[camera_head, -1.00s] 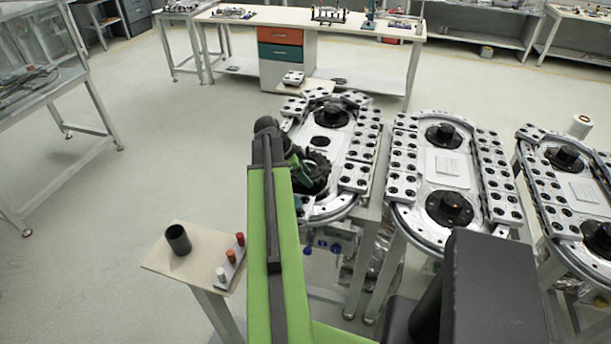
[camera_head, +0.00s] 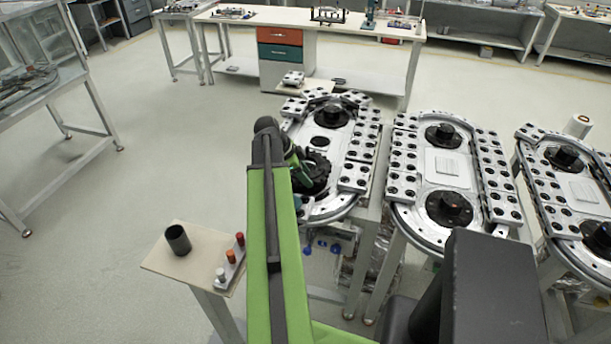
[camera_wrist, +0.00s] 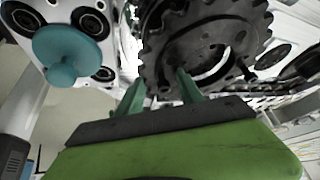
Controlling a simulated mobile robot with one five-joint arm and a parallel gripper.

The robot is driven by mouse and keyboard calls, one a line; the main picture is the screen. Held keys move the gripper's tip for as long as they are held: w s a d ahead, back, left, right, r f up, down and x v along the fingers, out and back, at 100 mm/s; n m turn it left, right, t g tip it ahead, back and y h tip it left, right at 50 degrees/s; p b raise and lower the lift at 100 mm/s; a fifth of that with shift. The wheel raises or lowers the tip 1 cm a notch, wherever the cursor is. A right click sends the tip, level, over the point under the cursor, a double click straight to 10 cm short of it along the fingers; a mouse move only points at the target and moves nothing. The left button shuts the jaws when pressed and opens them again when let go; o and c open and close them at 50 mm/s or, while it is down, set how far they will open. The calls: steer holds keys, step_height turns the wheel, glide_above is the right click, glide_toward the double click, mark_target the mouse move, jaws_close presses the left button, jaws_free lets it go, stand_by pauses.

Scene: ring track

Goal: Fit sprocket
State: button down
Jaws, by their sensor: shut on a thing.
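The sprocket is a black toothed wheel (camera_wrist: 205,30) filling the upper middle of the wrist view. In the head view it (camera_head: 318,172) shows beside my arm, over the near end of the left ring track (camera_head: 335,213). My gripper (camera_wrist: 160,85) has two green fingers and is shut on the sprocket at its near side. In the head view my arm hides part of the sprocket and the fingers. Whether the sprocket rests on the track or hangs above it cannot be told.
A teal knob (camera_wrist: 68,55) is close on the left in the wrist view. White carriers (camera_head: 355,178) line the track. Two more tracks stand to the right, with black hubs (camera_head: 449,207). A small stand (camera_head: 160,262) at front left bears a black cup (camera_head: 178,240) and coloured pegs.

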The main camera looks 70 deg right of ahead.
steer(key=shift+f+b, duration=0.25)
steer(key=shift+b, duration=0.05)
stand_by(2.5)
steer(key=shift+r+p, duration=0.3)
steer(key=shift+p, duration=0.05)
stand_by(0.7)
steer(key=shift+f+b, duration=0.3)
steer(key=shift+b, duration=0.05)
stand_by(0.8)
steer(key=shift+r+p, duration=0.35)
steer(key=c, duration=0.7)
jaws_free()
steer(key=shift+a, duration=0.1)
steer(key=shift+f, duration=0.1)
